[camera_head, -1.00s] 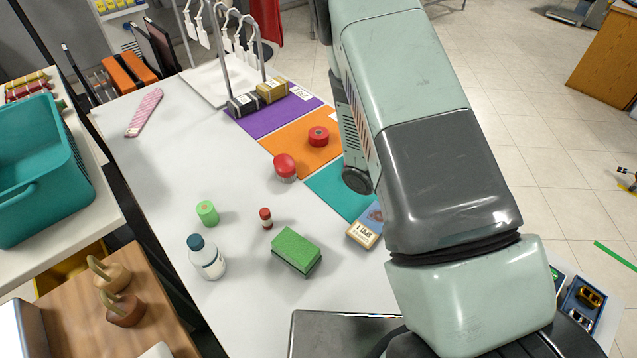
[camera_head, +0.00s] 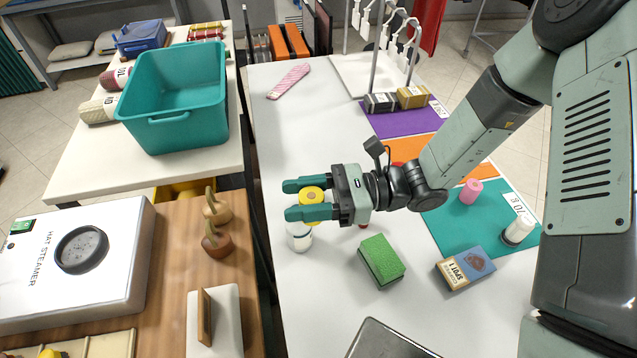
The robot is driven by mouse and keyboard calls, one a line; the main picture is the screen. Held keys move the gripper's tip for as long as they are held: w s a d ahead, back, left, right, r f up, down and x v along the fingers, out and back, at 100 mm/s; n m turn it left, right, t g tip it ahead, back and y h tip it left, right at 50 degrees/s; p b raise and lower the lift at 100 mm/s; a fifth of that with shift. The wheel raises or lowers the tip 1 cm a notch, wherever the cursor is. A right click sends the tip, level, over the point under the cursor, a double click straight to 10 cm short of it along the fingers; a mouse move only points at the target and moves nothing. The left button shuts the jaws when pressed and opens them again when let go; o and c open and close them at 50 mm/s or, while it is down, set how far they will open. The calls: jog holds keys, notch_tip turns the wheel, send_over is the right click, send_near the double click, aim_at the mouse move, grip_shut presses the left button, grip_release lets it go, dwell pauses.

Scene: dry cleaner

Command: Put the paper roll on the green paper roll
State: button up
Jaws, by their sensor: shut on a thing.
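My gripper (camera_head: 308,202) reaches in from the right over the white table. Its two green fingers are shut on a yellow paper roll (camera_head: 312,192), whose round end with a darker centre faces the camera. A white bottle (camera_head: 299,238) stands just below the fingers in the picture, its top covered by the lower finger. The green paper roll does not show now; the gripper and the yellow roll cover the area behind the bottle. I cannot tell whether the yellow roll touches anything beneath it.
A green sponge (camera_head: 382,260) and a small labelled box (camera_head: 465,268) lie in front. A pink roll (camera_head: 471,191) and a white roll (camera_head: 518,230) stand on the teal mat (camera_head: 452,225). A teal basket (camera_head: 178,95) is at left.

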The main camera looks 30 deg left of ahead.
jog(key=w+a+r+m+t+y, duration=0.2)
jog(key=w+a+r+m+t, duration=0.3)
jog(key=w+t, duration=0.35)
jog(key=w+a+r+m+t+y, duration=0.1)
jog(key=w+a+r+m+t, duration=0.35)
jog(key=w+m+t, duration=0.45)
jog(key=shift+n+t, duration=0.45)
jog(key=shift+n, duration=0.25)
jog(key=f, duration=1.8)
jog(key=shift+s+a, duration=0.2)
jog(key=shift+a, duration=0.1)
jog(key=shift+f, duration=2)
jog(key=shift+f, duration=0.2)
jog(key=o, duration=1)
jog(key=shift+o, duration=0.2)
jog(key=shift+r, duration=0.2)
